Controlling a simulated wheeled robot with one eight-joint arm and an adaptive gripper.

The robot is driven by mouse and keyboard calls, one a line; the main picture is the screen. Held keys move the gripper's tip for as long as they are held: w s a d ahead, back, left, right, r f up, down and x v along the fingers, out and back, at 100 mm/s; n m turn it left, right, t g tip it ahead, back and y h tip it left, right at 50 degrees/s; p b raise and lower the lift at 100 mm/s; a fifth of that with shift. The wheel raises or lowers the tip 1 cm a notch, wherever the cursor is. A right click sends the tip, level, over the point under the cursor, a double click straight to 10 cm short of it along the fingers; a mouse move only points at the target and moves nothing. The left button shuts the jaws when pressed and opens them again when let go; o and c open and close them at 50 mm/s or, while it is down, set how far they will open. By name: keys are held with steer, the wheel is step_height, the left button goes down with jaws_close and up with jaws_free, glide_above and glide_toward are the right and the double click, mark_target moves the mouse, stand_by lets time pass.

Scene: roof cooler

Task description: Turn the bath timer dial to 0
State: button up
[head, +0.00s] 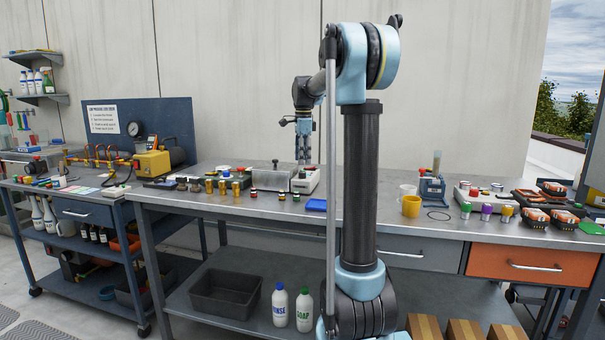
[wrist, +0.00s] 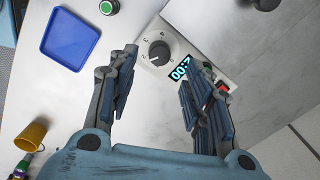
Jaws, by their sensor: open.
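The bath timer is a pale box (head: 306,181) on the long bench, under my gripper in the head view. In the wrist view its dark round dial (wrist: 158,53) has a light pointer mark and numbers around it. A lit display (wrist: 181,69) beside the dial starts with 00; the right finger hides the rest. A red button (wrist: 222,89) shows partly behind that finger. My gripper (wrist: 163,72) is open, pointing down, with one finger either side of the dial in the picture. I cannot tell the height gap. It also shows in the head view (head: 304,158).
A yellow cup (wrist: 31,134) stands at the left of the wrist view. A metal box (head: 272,178) stands left of the timer in the head view.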

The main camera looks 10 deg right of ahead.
mark_target(302, 175)
steer(key=shift+w+f, duration=0.1)
steer(key=shift+f, duration=2.9)
steer(key=c, duration=1.1)
